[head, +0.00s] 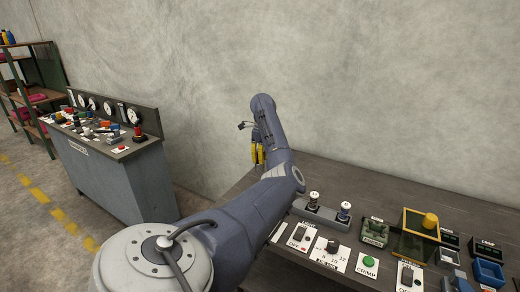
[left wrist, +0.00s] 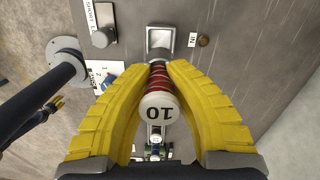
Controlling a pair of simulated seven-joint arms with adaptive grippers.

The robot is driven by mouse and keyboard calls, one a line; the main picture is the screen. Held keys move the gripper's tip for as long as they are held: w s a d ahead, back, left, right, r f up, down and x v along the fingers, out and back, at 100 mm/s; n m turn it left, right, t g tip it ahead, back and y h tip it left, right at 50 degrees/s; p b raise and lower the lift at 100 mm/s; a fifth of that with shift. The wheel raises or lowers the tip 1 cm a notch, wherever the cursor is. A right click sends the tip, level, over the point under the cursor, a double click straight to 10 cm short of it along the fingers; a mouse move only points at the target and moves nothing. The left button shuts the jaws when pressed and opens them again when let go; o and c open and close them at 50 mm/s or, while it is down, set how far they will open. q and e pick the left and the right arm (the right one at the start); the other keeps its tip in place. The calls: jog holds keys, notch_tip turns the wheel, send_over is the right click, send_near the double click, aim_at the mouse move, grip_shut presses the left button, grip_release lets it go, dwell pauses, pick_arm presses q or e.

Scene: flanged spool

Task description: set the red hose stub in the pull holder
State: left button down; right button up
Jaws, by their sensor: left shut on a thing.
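My left gripper (head: 257,152) is raised over the far left end of the bench in the head view. In the left wrist view its yellow fingers (left wrist: 157,105) are shut on the red hose stub (left wrist: 159,78). The stub's pale round end, marked 10, faces the camera. Beyond the stub is a grey square metal fitting (left wrist: 160,38) with an IN label beside it. I cannot tell whether that is the pull holder, or whether the stub touches it.
The bench holds a grey rack (head: 322,212) with two white-topped pieces, a green device (head: 375,232), a yellow-framed box (head: 417,222), a CRIMP button (head: 369,262) and blue bins (head: 488,272). A separate cabinet (head: 120,185) stands at left. The wall is behind.

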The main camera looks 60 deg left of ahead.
pick_arm(q)
notch_tip(320, 180, down, 13)
jog(key=shift+r, duration=0.1)
dwell(0.6)
jog(key=shift+f, duration=0.25)
jog(key=c, duration=1.8)
grip_release()
jog(key=o, duration=0.4)
jog(key=r, duration=1.2)
jog(key=shift+w+d+r, duration=0.25)
jog(key=shift+d, duration=0.05)
